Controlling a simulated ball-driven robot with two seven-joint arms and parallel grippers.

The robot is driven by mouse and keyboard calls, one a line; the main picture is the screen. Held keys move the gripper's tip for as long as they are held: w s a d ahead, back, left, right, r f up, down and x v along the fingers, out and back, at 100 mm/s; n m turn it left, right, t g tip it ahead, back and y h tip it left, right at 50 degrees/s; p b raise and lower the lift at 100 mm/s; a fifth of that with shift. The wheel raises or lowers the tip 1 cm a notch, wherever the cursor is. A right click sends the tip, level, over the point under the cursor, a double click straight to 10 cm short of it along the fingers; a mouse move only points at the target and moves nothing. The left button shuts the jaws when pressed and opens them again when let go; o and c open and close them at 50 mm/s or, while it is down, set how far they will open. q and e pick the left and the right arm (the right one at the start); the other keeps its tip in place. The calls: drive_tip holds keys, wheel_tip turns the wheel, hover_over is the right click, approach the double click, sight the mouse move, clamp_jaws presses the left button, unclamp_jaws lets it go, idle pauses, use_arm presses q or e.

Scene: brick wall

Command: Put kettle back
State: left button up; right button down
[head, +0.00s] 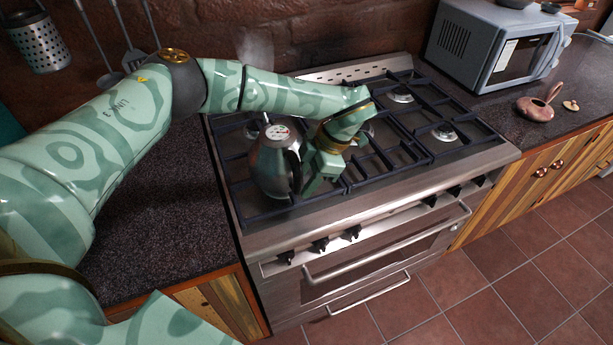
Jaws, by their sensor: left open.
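The kettle (269,167) is a dark metal pot with a round gauge on its lid and a black handle on its right side. It stands upright on the left front part of the stove's black grate (375,181). My left gripper (308,178) is open beside the kettle's right side, close to the handle. The gripper partly covers the handle area, and I cannot tell whether its fingers touch it. My right gripper is not in view.
The stove (341,227) has knobs and an oven handle along its front. Dark counters lie on both sides. A microwave (503,45) and a small pinkish pot (536,108) with a separate lid stand on the right counter. Utensils and a perforated holder (38,43) hang at the upper left.

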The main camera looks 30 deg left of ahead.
use_arm(q)
drive_tip(key=v, duration=1.3)
drive_tip(key=shift+a+p, duration=0.2)
drive_tip(key=shift+p, duration=0.1)
